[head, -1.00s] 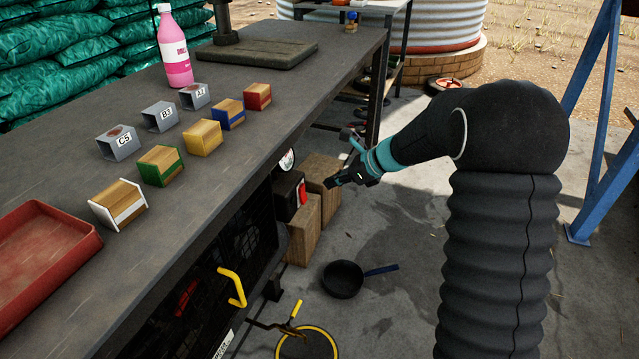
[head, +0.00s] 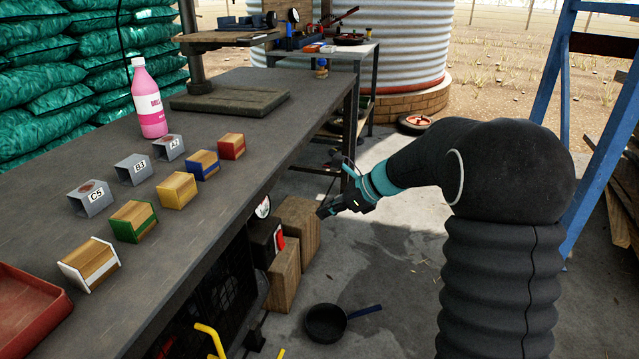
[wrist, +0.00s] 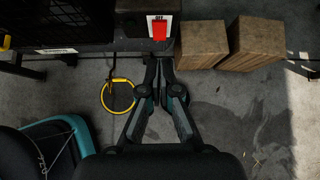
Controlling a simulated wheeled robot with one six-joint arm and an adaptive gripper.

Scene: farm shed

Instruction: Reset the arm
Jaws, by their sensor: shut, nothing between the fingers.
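My gripper (head: 324,211) is in the middle of the head view, at the end of my dark arm with its teal band. It hangs in the air to the right of the workbench (head: 285,122), below the height of its top. It is shut and empty. In the wrist view my gripper (wrist: 160,62) points away over the concrete floor, with both fingertips together below the red switch of a dark box (wrist: 158,27). The gripper touches nothing that I can see.
On the bench stand several coloured wooden blocks (head: 178,190), grey labelled holders (head: 91,198), a pink bottle (head: 149,100) and a red tray (head: 30,310). Wooden blocks (head: 298,228) and a pan (head: 326,323) are on the floor. A blue frame (head: 550,85) stands right.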

